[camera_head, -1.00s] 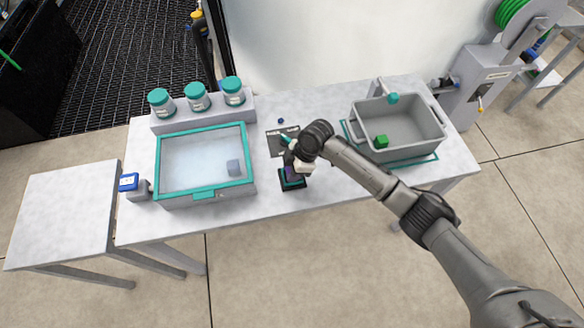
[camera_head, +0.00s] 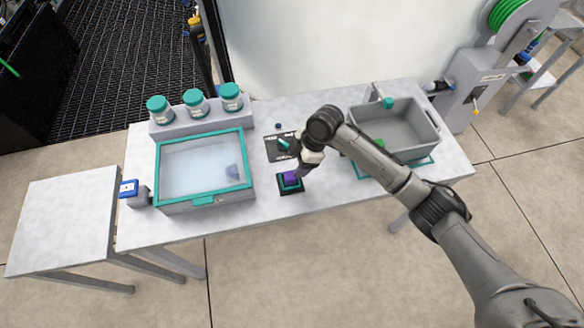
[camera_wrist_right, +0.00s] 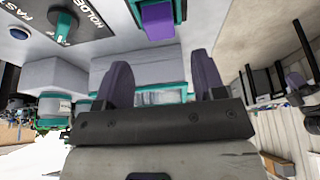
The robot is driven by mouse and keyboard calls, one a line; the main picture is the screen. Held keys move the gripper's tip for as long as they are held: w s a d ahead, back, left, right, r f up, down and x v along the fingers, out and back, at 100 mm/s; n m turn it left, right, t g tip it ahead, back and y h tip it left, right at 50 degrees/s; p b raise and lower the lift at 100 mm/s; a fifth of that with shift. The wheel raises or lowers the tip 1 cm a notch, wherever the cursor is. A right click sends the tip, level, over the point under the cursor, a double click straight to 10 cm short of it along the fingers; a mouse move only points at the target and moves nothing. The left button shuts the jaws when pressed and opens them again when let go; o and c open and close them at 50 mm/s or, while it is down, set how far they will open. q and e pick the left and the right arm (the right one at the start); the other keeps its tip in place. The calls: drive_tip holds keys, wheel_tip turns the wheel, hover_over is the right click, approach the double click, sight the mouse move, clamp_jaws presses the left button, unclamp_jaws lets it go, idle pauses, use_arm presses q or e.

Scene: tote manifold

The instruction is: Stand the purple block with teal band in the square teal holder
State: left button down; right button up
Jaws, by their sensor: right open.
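The purple block (camera_head: 291,176) is at the square teal holder (camera_head: 291,188), which sits on a black base near the table's front edge. It appears to stand within the holder's teal rim. In the right wrist view the purple block (camera_wrist_right: 158,21) shows at the top centre with teal beside it; its band cannot be told apart from the holder. My right gripper (camera_head: 301,171) is open beside and above the block, partly covering it in the head view. In the wrist view its two fingers (camera_wrist_right: 160,72) are apart with nothing between them. My left gripper is out of view.
A teal-rimmed clear-topped box (camera_head: 203,201) stands left of the holder. A black labelled mat (camera_head: 278,153) with a teal piece (camera_head: 285,145) lies behind. A grey tote (camera_head: 405,135) stands right, and teal-lidded jars (camera_head: 195,101) stand at the back left. The table's front right is clear.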

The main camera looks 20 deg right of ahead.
drive_tip(key=v, duration=0.5)
drive_tip(key=s+a+f+m+t, duration=0.1)
drive_tip(key=s+a+f+m, duration=0.2)
drive_tip(key=s+f, duration=0.35)
drive_tip(key=s+a+f+m, duration=0.2)
drive_tip(key=s+a+f, duration=0.15)
drive_tip(key=s, duration=0.65)
drive_tip(key=s+d+m+t+h, duration=0.1)
drive_tip(key=s+d+m+h, duration=0.1)
drive_tip(key=s, duration=0.6)
drive_tip(key=s+d+m+h, duration=0.2)
drive_tip(key=s+d+m, duration=0.3)
drive_tip(key=s+m, duration=0.2)
drive_tip(key=shift+s+d+t+p, duration=0.15)
drive_tip(key=shift+s+t+p, duration=0.25)
drive_tip(key=shift+s, duration=0.8)
drive_tip(key=shift+r, duration=0.15)
wheel_tip(320, 180, up, 35)
drive_tip(key=p, duration=3.5)
drive_tip(key=shift+r+p, duration=0.2)
drive_tip(key=shift+p, duration=0.1)
